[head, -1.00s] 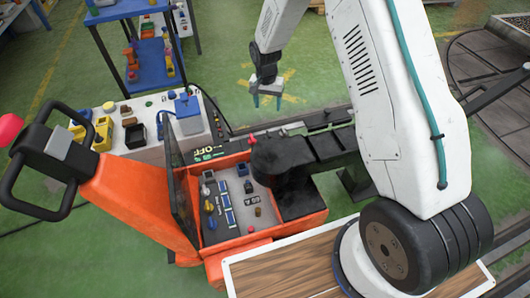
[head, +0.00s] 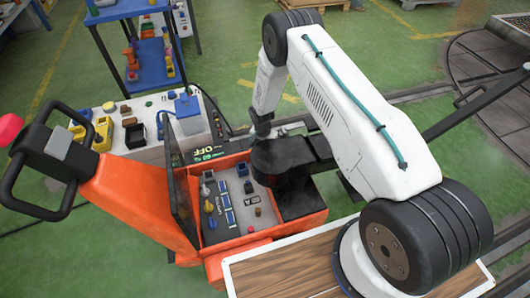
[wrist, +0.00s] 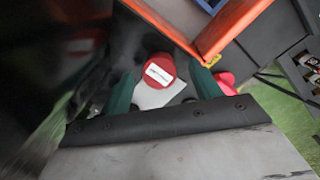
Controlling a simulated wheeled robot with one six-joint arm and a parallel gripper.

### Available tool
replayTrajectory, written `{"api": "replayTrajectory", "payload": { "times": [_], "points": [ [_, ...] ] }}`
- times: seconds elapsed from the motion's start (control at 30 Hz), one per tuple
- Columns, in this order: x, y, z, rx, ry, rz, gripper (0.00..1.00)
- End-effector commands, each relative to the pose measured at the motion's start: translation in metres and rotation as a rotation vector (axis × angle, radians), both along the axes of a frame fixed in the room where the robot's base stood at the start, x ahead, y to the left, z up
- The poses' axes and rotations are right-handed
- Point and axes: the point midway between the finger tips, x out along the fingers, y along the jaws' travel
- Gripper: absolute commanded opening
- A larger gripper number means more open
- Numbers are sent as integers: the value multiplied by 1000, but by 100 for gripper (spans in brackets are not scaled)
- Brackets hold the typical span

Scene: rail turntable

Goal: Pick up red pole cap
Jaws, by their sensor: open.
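A round red cap (wrist: 159,68) with a white label shows in the wrist view between and beyond the two teal fingers. It looks like the red pole cap, and a pale flat surface shows just below it. My gripper (wrist: 163,80) is open, one finger on each side of the cap, with gaps between; I cannot tell how far the fingertips are above it. In the head view my wrist (head: 262,122) is low beside the orange machine's black housing, and it hides the cap and fingers there.
The orange machine (head: 150,205) has an open compartment with several small parts. A raised dark panel (head: 183,190) stands at its left. An orange edge (wrist: 235,28) runs close beyond the cap. Another pink-red piece (wrist: 226,80) lies right of the fingers. A white bench (head: 150,153) stands behind.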

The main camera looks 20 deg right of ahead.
Motion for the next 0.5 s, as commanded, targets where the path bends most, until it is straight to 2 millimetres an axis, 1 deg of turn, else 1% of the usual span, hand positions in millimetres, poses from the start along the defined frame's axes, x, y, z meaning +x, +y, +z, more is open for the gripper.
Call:
{"api": "replayTrajectory", "payload": {
  "times": [0.03, 0.1, 0.37, 0.47, 0.5],
  "points": [
    [0, -1, -7, 0, 0, -1, 63],
    [-1, -1, -12, 0, 0, -1, 63],
    [0, -1, -14, -1, -1, 0, 63],
    [0, -1, -14, -1, -1, 0, 38],
    [0, -1, -14, -1, -1, 0, 27]
  ]
}}
